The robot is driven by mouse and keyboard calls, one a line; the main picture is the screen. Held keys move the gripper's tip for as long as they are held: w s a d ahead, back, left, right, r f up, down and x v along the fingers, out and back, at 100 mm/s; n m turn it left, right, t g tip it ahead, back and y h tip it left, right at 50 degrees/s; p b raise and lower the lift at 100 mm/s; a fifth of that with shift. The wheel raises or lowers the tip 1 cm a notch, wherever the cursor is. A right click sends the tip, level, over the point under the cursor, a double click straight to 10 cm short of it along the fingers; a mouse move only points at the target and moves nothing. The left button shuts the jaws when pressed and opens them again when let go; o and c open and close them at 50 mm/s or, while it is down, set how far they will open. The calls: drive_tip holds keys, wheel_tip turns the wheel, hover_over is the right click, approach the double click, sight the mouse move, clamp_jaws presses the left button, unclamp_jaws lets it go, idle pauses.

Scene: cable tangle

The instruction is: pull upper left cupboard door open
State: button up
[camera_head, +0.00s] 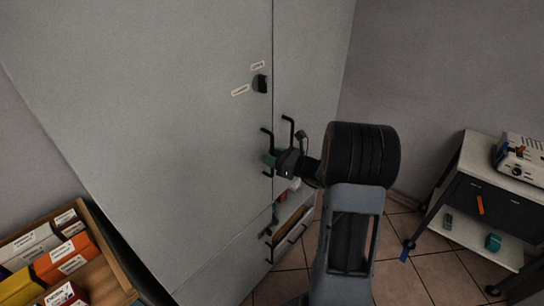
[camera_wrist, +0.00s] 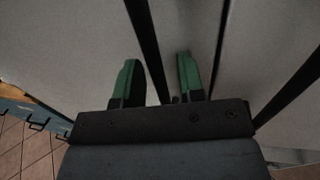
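The upper left cupboard door (camera_head: 170,95) is a large grey panel and looks shut, with a narrow seam along its right edge. Its black bar handle (camera_head: 267,132) is upright near that seam, partly hidden by my gripper. My gripper (camera_head: 271,159) has green fingertips and is at this handle. In the wrist view, my gripper (camera_wrist: 160,80) is open, with the dark handle bar (camera_wrist: 146,40) running between its two fingers. A visible gap separates the bar from the right finger; contact with the left finger is unclear.
A box-filled wooden tray (camera_head: 108,262) is at lower left. A wheeled cart (camera_head: 478,190) stands right, with tiled floor between.

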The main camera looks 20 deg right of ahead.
drive_tip(key=shift+c, duration=0.3)
clamp_jaws()
drive_tip(key=shift+s, duration=0.1)
